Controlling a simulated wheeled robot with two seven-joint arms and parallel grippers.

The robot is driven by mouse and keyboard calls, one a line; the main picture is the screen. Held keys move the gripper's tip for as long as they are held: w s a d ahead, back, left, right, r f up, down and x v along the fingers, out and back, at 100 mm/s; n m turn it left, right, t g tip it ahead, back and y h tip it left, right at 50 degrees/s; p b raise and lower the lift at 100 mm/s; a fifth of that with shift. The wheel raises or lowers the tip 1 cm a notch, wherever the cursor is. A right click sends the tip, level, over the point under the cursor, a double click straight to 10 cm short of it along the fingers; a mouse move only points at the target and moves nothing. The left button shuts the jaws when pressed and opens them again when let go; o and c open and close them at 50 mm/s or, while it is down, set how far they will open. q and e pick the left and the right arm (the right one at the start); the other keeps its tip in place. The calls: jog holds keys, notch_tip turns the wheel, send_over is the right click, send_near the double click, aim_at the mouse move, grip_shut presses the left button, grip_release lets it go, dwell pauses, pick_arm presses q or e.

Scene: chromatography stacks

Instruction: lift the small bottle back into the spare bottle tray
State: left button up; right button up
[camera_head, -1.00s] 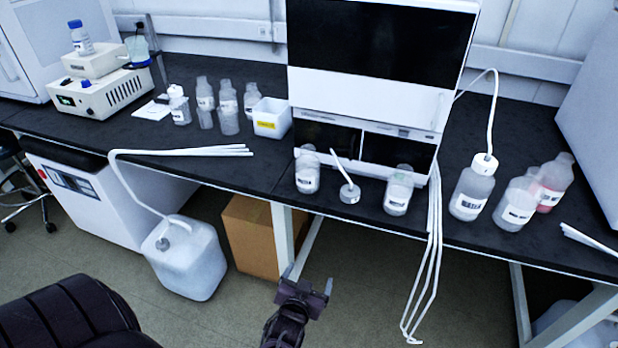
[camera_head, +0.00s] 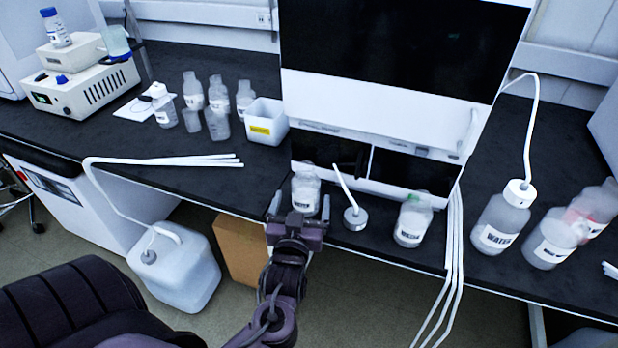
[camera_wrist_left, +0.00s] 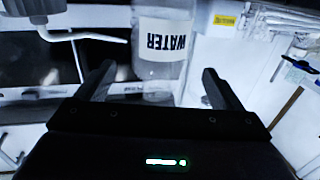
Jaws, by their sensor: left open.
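A small clear bottle (camera_head: 306,181) with a white label stands upright on the black bench, at the left front of the tall white instrument. The left wrist view shows this bottle (camera_wrist_left: 160,68) with its label reading WATER. My left gripper (camera_head: 300,207) is open in front of it at the bench edge. In the wrist view the bottle shows between the two spread fingers, with gaps on both sides. No grip on it shows. A white open bin (camera_head: 282,124) with a yellow label stands behind and left; I cannot tell whether it is the spare bottle tray. My right gripper is out of view.
A round white cap with a tube (camera_head: 355,218) and another small bottle (camera_head: 412,222) stand right of the bottle. White tubes (camera_head: 190,160) lie to the left. The instrument (camera_head: 385,110) rises close behind. Larger bottles (camera_head: 498,222) stand at right.

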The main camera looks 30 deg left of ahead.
aim_at(303, 195)
pick_arm(q)
jog(key=shift+x, duration=1.05)
jog(key=shift+w+a+r, duration=0.2)
jog(key=shift+w+a, duration=0.1)
jog(key=shift+w, duration=0.35)
jog(key=x, duration=0.3)
jog(key=shift+w+a+f+p, duration=0.1)
jog(key=shift+w+f+p, duration=0.05)
jog(key=shift+w+p, duration=0.2)
jog(key=shift+w+a, duration=0.15)
jog(key=shift+w, duration=0.05)
jog(key=shift+c, duration=0.3)
jog(key=c, duration=1.2)
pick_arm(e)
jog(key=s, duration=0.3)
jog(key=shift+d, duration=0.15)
